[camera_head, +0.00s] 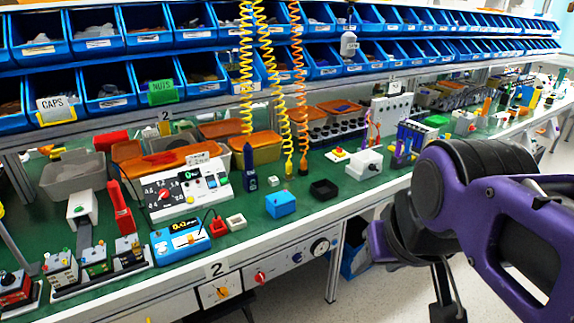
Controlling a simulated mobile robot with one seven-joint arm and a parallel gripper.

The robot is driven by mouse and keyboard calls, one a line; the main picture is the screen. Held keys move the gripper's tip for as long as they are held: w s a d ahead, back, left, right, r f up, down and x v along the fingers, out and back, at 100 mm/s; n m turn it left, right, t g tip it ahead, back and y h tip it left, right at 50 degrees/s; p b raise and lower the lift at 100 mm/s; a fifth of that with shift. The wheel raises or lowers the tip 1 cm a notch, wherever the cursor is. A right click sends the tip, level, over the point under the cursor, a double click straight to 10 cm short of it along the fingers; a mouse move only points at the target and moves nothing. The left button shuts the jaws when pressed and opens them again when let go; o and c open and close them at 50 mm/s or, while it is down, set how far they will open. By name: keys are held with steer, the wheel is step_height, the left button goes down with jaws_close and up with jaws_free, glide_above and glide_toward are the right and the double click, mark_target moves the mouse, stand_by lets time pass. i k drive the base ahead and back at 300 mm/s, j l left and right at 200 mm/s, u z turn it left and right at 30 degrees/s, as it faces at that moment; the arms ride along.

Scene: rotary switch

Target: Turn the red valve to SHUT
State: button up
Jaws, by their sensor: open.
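My gripper (446,306) seems to be the dark part hanging below my purple arm at the lower right, partly cut off by the bottom edge. It is open and well to the right of both knobs, touching neither.
The green bench (325,213) is crowded at left with a white control panel (187,188), a blue meter (180,242) and a blue box (281,204). A black dial (319,246) sits on the front panel. The floor (345,300) in front is partly clear.

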mark_target(260, 277)
steer(key=u, duration=0.55)
steer(key=i+j+z, duration=0.1)
steer(key=j, duration=0.25)
steer(key=i+j, duration=0.25)
steer(key=j, duration=0.15)
steer(key=i+j+z, duration=0.15)
steer(key=j, duration=0.2)
steer(key=k+j, duration=0.15)
steer(key=j, duration=0.15)
steer(key=k+j+z, duration=0.1)
steer(key=j, duration=0.25)
steer(key=i+l, duration=0.15)
steer(key=l, duration=0.15)
steer(key=i+l+u, duration=0.1)
steer(key=l, duration=0.15)
